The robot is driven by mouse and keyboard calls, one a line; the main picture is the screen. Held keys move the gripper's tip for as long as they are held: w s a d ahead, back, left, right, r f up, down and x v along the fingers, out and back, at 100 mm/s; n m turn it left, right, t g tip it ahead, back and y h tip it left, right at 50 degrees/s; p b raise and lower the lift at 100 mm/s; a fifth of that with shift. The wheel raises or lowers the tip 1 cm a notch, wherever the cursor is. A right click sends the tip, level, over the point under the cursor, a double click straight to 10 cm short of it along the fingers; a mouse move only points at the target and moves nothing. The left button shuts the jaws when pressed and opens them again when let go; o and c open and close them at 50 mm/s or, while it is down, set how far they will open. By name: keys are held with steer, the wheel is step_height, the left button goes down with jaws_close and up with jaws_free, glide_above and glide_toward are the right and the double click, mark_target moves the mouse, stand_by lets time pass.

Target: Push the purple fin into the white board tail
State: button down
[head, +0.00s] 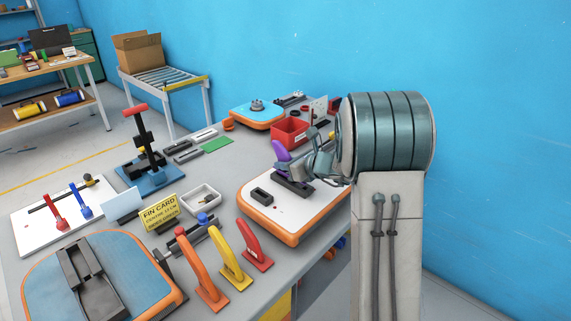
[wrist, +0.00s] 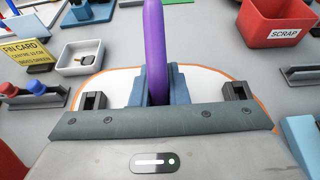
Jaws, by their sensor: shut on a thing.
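The purple fin (head: 281,151) stands up over the white board tail (head: 285,215), which has an orange rim. My gripper (head: 308,167) is shut on the fin, low over the board. In the wrist view the fin (wrist: 154,40) rises between the blue-grey fingers (wrist: 155,88).
A red scrap bin (head: 290,132) stands behind the board. Orange, yellow and red fins (head: 232,258) stand to the front left. A yellow fin card (head: 160,211) and a white tray (head: 202,199) stand left of the board. A blue board (head: 100,275) lies at front left.

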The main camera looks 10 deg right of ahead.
steer(key=shift+f+b, duration=1.1)
steer(key=shift+f, duration=0.05)
steer(key=c, duration=1.3)
jaws_free()
steer(key=shift+r, duration=0.1)
steer(key=shift+d, duration=0.1)
steer(key=v, duration=1.3)
steer(key=shift+s+d, duration=0.15)
steer(key=shift+s, duration=0.15)
